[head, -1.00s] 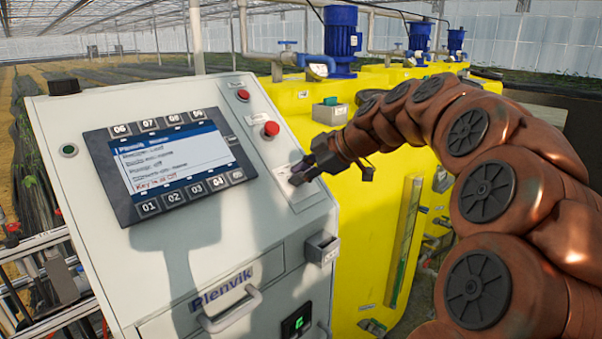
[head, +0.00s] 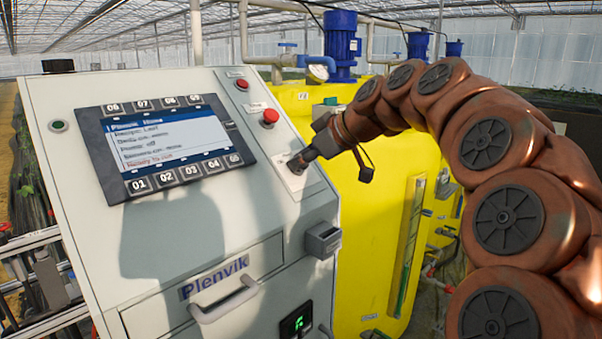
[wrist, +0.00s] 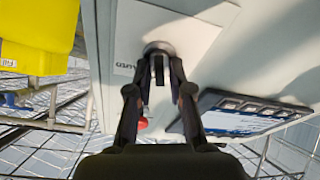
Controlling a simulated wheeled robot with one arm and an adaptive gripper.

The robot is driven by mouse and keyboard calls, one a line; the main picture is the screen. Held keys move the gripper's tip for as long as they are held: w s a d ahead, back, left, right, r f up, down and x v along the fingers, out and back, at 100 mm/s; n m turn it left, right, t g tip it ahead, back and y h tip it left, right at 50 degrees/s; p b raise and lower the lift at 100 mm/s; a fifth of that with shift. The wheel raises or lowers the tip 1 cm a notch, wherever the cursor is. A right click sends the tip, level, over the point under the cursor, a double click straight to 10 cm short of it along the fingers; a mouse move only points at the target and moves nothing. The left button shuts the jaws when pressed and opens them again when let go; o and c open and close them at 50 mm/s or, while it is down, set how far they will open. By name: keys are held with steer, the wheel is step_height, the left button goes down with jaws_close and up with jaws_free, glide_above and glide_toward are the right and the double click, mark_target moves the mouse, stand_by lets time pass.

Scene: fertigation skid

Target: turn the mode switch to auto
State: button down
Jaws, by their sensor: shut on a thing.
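The mode switch (wrist: 157,47) is a dark round knob on a pale plate (wrist: 203,39) of the grey control cabinet. My gripper (wrist: 160,70) is shut on the knob, with one finger at each side, in the wrist view. In the head view my gripper (head: 299,162) reaches from the right to the same plate, below the red buttons. There the fingers hide most of the knob. Which position its pointer shows is hidden. The lettering on the plate is too small to read with certainty.
A lit display (head: 169,143) with numbered keys sits left of my gripper. A red mushroom button (head: 270,117) is just above it. A grey box (head: 322,239) juts out below. A yellow tank (head: 385,230) stands behind the cabinet at right.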

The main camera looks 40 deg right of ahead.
steer(key=m+b, duration=0.1)
steer(key=m, duration=0.3)
steer(key=shift+d+f+h, duration=0.1)
steer(key=shift+h, duration=0.3)
steer(key=m+h, duration=0.1)
steer(key=m, duration=0.3)
steer(key=shift+d, duration=0.15)
steer(key=m+h, duration=0.1)
steer(key=m, duration=0.4)
steer(key=shift+d+m, duration=0.1)
steer(key=shift+m, duration=0.3)
steer(key=shift+p, duration=0.3)
steer(key=c, duration=1.3)
jaws_free()
steer(key=shift+o, duration=0.2)
